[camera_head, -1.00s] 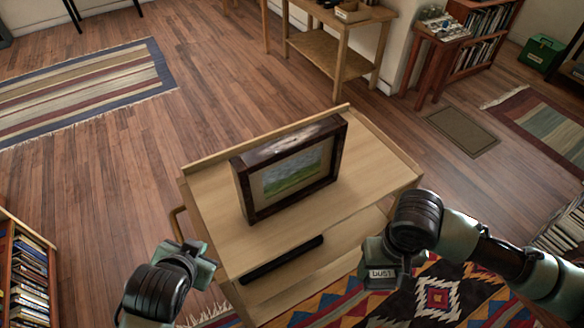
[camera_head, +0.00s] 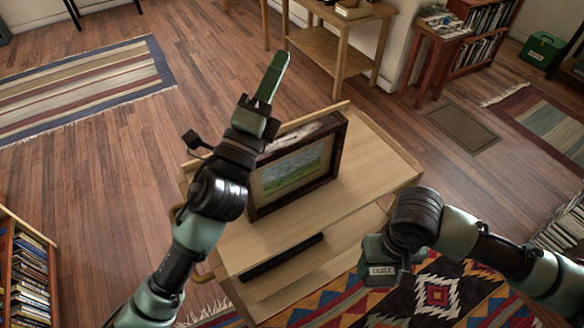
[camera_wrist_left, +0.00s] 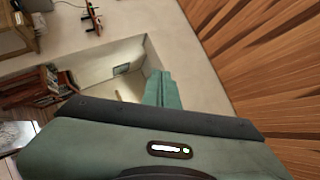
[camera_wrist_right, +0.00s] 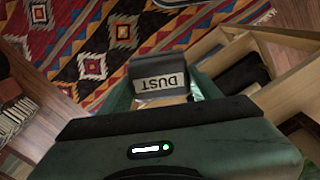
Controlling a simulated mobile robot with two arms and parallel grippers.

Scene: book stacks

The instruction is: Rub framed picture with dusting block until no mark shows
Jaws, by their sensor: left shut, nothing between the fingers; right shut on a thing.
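The framed picture (camera_head: 292,178) stands upright on the top of a wooden cart (camera_head: 375,165), a green landscape in a dark wood frame. A pale, greyish patch (camera_head: 306,135) shows along the top of the frame. My left gripper (camera_head: 274,76) is shut and empty, raised up in front of the frame's left part, which my arm hides. My right gripper (camera_head: 376,262) is shut on the dusting block (camera_head: 382,271), labelled DUST, at the cart's right front. The block also shows in the right wrist view (camera_wrist_right: 158,80), between the fingers.
A black bar-shaped thing (camera_head: 282,258) lies on the cart's lower shelf. A patterned rug (camera_head: 440,292) lies beneath. A bookcase (camera_head: 25,275) stands at the left edge and a wooden table (camera_head: 335,45) at the back. The cart top right of the frame is clear.

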